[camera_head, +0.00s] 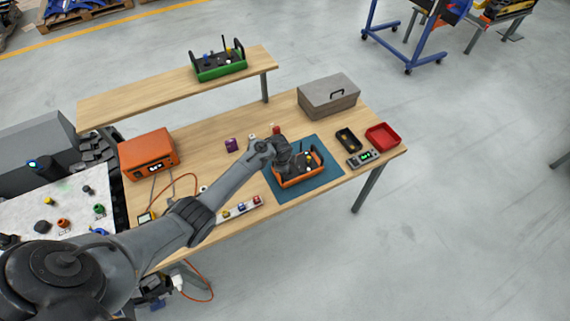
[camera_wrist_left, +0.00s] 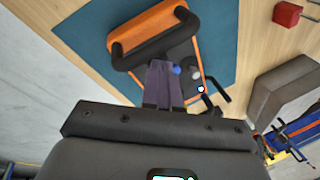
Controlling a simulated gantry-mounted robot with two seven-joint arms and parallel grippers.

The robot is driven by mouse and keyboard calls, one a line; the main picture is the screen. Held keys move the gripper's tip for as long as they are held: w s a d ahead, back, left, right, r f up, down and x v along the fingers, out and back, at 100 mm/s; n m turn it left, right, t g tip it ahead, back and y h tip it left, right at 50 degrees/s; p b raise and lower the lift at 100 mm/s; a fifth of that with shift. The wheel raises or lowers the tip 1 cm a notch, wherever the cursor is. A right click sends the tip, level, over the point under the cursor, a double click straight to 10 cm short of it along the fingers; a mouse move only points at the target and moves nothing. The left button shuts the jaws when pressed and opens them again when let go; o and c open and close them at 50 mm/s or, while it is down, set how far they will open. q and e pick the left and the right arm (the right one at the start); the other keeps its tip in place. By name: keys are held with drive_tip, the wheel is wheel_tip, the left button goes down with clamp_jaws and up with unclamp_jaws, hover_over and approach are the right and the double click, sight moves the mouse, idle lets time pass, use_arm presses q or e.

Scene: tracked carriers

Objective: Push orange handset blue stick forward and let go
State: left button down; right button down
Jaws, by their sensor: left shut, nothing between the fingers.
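The orange handset (camera_head: 300,180) lies on the teal mat (camera_head: 326,174) on the workbench, partly hidden behind my left gripper (camera_head: 292,163) in the head view. In the left wrist view the orange handset (camera_wrist_left: 148,22) shows its orange side, black handle bars and dark top. The blue stick's round tip (camera_wrist_left: 176,70) shows right beside the fingertips of my left gripper (camera_wrist_left: 163,66). The fingers are shut with nothing between them. I cannot tell whether they touch the stick. My right gripper is in neither view.
A green handset (camera_head: 220,72) stands on the raised shelf. A grey toolbox (camera_head: 328,100), black tray (camera_head: 347,141), red tray (camera_head: 382,137) and meter (camera_head: 362,159) are on the bench's right part. An orange unit (camera_head: 148,153) stands at left. A red block (camera_wrist_left: 287,14) lies beyond the mat.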

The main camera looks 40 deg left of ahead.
use_arm(q)
drive_tip(key=shift+d, duration=0.1)
drive_tip(key=shift+r, duration=0.1)
idle(0.6)
drive_tip(key=shift+w+a, duration=0.1)
drive_tip(key=shift+a, duration=0.15)
drive_tip(key=shift+w+a+r, duration=0.25)
drive_tip(key=shift+a+r, duration=0.05)
drive_tip(key=shift+a, duration=0.3)
drive_tip(key=shift+r, duration=0.1)
drive_tip(key=p+v, duration=0.9)
drive_tip(key=p, duration=0.2)
drive_tip(key=shift+a+r, duration=0.45)
drive_tip(key=shift+a, duration=0.4)
drive_tip(key=shift+w, duration=0.1)
